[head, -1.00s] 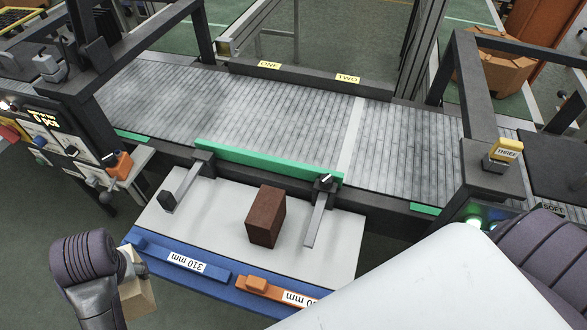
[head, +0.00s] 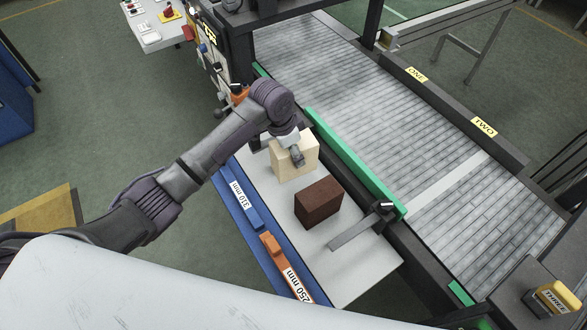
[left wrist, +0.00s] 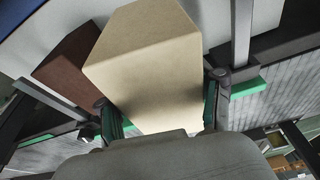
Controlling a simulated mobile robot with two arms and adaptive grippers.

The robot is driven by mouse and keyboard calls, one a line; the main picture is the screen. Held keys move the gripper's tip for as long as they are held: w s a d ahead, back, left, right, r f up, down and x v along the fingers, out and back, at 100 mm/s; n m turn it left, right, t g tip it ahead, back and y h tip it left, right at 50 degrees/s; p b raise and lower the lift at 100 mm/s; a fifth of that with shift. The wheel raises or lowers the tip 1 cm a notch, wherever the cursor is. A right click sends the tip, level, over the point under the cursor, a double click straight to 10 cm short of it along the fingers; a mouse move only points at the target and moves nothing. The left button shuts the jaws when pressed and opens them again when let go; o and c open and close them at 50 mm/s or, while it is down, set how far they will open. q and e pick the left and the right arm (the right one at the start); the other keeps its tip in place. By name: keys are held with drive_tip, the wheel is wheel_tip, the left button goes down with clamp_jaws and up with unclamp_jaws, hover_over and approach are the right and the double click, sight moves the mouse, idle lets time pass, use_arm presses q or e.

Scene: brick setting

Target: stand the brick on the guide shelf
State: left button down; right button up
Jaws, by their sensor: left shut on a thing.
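A cream brick (head: 291,166) is held upright in my left gripper (head: 297,155), over the far part of the pale guide shelf (head: 355,262). I cannot tell whether its underside touches the shelf. In the left wrist view the cream brick (left wrist: 150,70) fills the middle, between the two fingers of my left gripper (left wrist: 163,105). A dark brown brick (head: 318,203) stands on the shelf close beside the cream one; it also shows in the left wrist view (left wrist: 68,68). My right gripper is out of view.
A green guide bar (head: 352,160) runs along the shelf's conveyor side, with a grey bracket arm (head: 350,234) across the shelf. A blue edge strip (head: 244,204) and an orange piece (head: 271,246) line the other side. The shelf is clear beyond the bracket.

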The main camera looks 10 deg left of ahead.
sight(294, 166)
use_arm(q)
drive_tip(key=x, duration=0.3)
drive_tip(key=shift+s+f, duration=0.1)
drive_tip(key=shift+s, duration=0.1)
wheel_tip(294, 166, down, 3)
drive_tip(key=shift+a+f+p, duration=0.1)
drive_tip(key=shift+p, duration=0.35)
drive_tip(key=shift+f, duration=0.25)
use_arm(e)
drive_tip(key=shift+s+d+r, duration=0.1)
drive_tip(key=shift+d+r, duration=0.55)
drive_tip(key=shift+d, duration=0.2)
use_arm(q)
drive_tip(key=shift+f, duration=0.1)
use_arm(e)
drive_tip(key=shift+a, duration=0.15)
use_arm(q)
drive_tip(key=c, duration=0.5)
unclamp_jaws()
drive_tip(key=shift+f, duration=0.1)
drive_tip(key=o, duration=0.3)
drive_tip(key=shift+s, duration=0.1)
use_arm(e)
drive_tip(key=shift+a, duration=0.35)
